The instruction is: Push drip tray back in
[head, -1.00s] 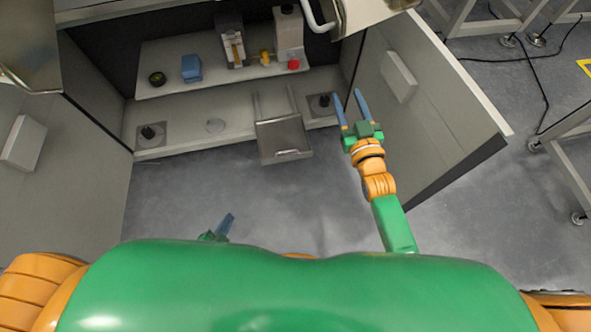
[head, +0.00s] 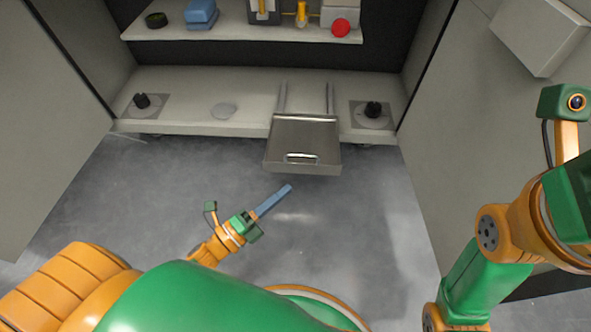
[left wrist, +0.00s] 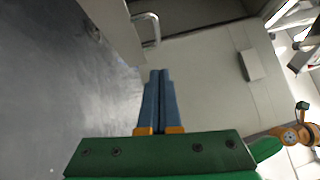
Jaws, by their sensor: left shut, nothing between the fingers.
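The drip tray (head: 304,131) is a grey metal tray with a handle on its front. In the head view it sticks out past the front edge of the lower shelf on two rails. My left gripper (head: 290,187) is shut and empty, its blue fingers just below and in front of the tray, apart from it. In the left wrist view the shut fingers (left wrist: 160,72) lie side by side, below a U-shaped metal handle (left wrist: 153,28) that looks like the tray's. My right arm is at the right edge; its fingers are not visible.
The lower shelf (head: 191,92) has black knobs (head: 373,110) on either side of the rails. The upper shelf (head: 232,36) holds a blue block (head: 200,13) and a red round object (head: 341,28). Open cabinet doors flank both sides. The floor before the tray is clear.

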